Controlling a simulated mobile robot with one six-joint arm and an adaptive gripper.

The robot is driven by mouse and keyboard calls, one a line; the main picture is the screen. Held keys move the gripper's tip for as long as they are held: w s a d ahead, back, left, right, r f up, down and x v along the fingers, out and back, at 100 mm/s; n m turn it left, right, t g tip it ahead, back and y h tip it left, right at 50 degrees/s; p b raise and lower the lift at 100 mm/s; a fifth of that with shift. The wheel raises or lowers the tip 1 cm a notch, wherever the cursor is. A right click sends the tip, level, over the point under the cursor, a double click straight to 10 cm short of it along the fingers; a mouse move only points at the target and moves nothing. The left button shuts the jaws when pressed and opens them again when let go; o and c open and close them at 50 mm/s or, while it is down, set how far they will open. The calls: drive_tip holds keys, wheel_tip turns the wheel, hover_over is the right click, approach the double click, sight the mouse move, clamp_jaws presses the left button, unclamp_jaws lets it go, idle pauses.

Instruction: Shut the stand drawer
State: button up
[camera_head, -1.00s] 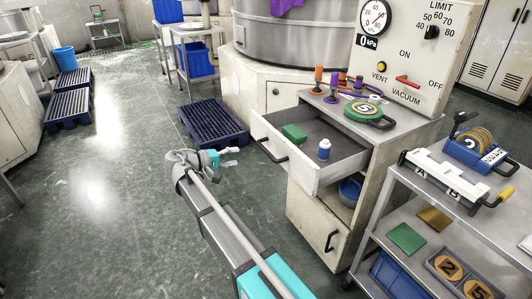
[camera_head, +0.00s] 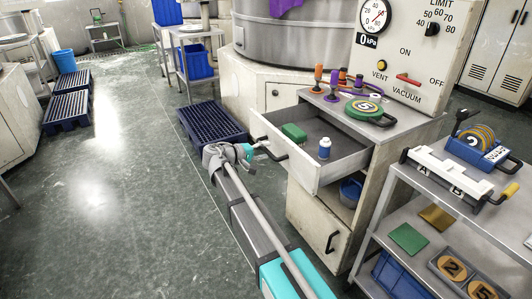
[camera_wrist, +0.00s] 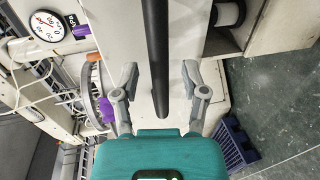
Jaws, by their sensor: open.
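The stand drawer (camera_head: 335,170) is pulled out of the grey-topped stand (camera_head: 385,128). A green block or brush (camera_head: 294,132) and a small white-and-blue bottle (camera_head: 324,148) are in it. Its dark bar handle (camera_head: 272,153) is on the front panel. My gripper (camera_head: 253,150) is close in front of the drawer, at the handle. In the wrist view my gripper (camera_wrist: 160,70) is open, with the black handle (camera_wrist: 157,50) between its two fingers. I cannot tell whether a finger touches it.
A lower cabinet door (camera_head: 318,222) is under the drawer, and a blue bowl (camera_head: 350,191) is in the opening between. A trolley (camera_head: 440,205) with tools stands close on the right. A blue pallet (camera_head: 212,122) is behind my gripper.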

drive_tip(key=shift+w+d+f, duration=0.15)
drive_tip(key=shift+w+d, duration=0.15)
drive_tip(key=shift+d, duration=0.2)
drive_tip(key=shift+a, duration=0.1)
clamp_jaws()
